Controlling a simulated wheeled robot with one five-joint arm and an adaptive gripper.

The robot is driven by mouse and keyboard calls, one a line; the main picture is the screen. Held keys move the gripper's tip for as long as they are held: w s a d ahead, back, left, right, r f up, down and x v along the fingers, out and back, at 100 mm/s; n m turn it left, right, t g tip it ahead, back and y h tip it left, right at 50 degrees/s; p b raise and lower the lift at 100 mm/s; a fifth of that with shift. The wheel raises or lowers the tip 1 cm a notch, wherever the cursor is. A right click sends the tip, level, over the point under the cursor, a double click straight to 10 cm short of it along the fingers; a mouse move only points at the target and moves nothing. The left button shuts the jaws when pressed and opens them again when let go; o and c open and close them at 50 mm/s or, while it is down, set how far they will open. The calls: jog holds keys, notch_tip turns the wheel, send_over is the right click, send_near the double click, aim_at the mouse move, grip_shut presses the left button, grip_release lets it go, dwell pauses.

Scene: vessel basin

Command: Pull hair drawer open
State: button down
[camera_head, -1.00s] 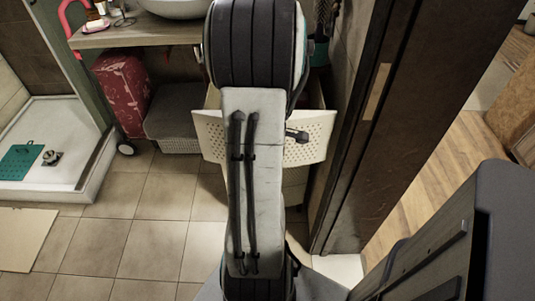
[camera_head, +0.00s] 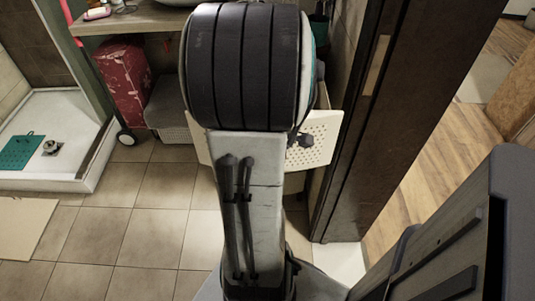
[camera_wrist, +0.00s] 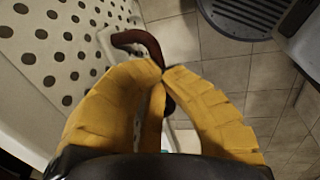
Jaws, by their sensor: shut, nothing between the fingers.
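The drawer has a pale front panel with holes (camera_head: 322,138); in the head view it stands out from the cabinet under the counter, partly hidden behind my arm. In the wrist view the spotted white panel (camera_wrist: 62,42) fills the upper left, and a dark reddish curved handle (camera_wrist: 145,42) sticks out from it. My gripper (camera_wrist: 160,76) has yellow fingers with the tips together and nothing between them. The tips are just below the handle in the picture; whether they touch it I cannot tell. In the head view my arm hides the gripper's fingers.
A dark door frame (camera_head: 365,120) stands close to the drawer's right. A red suitcase (camera_head: 124,80) and a grey box (camera_head: 168,105) are left under the counter (camera_head: 135,20). A shower tray (camera_head: 85,120) lies far left.

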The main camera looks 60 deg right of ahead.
jog(key=c, duration=1.9)
grip_release()
jog(key=shift+s+a+f, duration=0.1)
jog(key=shift+a+f, duration=0.05)
jog(key=shift+c, duration=0.2)
jog(key=o, duration=0.5)
jog(key=shift+o, duration=0.2)
jog(key=shift+r, duration=0.2)
notch_tip(320, 180, up, 12)
jog(key=a, duration=0.1)
jog(key=shift+s+a+f, duration=0.2)
jog(key=shift+s+a, duration=0.15)
jog(key=shift+s, duration=0.05)
jog(key=w+a+r+m+p, duration=0.2)
jog(key=a+r+p, duration=0.1)
jog(key=a, duration=0.4)
jog(key=w+a+r+m+t+y+p, duration=0.1)
jog(key=w+a+r+m+p, duration=0.1)
jog(key=a+p, duration=0.3)
jog(key=w+a+r+m+t+y+p, duration=0.1)
jog(key=a+r+p, duration=0.3)
jog(key=a, duration=0.7)
jog(key=shift+w+a+m, duration=0.15)
jog(key=shift+w+m, duration=0.25)
jog(key=shift+m, duration=0.1)
